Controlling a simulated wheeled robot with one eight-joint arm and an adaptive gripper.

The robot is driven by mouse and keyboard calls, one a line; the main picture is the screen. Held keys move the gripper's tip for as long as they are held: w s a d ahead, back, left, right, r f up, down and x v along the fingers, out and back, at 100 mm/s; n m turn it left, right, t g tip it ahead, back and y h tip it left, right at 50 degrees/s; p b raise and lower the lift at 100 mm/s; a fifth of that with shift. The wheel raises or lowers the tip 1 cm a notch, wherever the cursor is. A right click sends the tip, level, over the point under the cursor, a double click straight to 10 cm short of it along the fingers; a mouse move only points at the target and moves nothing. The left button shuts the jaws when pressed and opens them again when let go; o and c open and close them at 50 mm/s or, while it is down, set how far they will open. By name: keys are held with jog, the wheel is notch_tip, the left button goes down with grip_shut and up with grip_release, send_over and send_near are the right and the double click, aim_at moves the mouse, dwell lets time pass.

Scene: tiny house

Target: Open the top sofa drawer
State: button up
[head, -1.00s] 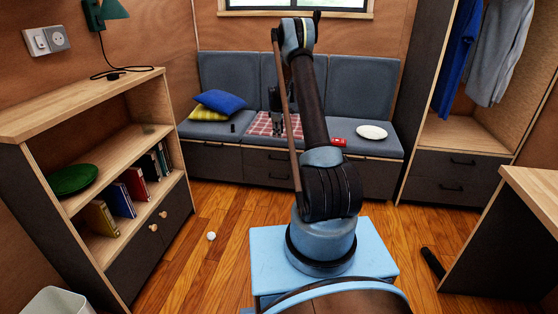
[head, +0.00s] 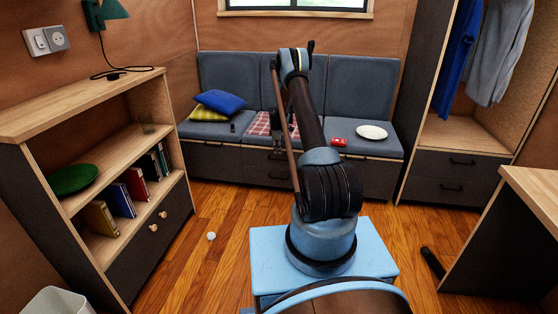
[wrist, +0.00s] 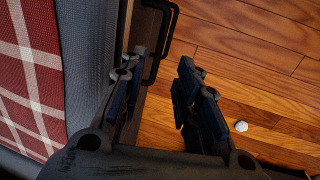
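The grey sofa has dark drawer fronts (head: 255,172) below its seat. In the wrist view a black bar handle (wrist: 173,35) stands out from the sofa front, beside the seat edge. My gripper (wrist: 157,78) is open, its two fingers apart and empty. The handle lies just ahead of the fingertips in the picture, nearer the left finger; I cannot tell whether it touches. In the head view my gripper (head: 278,138) is at the sofa's front edge, partly hidden by my arm. The drawer looks shut.
A checked red cloth (head: 258,125), a red item (head: 339,142) and a white plate (head: 371,132) lie on the seat. A bookshelf (head: 120,150) stands at left, a wardrobe (head: 462,135) at right. A small white ball (head: 211,236) is on the otherwise mostly clear floor.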

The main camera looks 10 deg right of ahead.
notch_tip(320, 180, down, 8)
jog(key=w, duration=0.1)
jog(key=shift+w+d, duration=0.25)
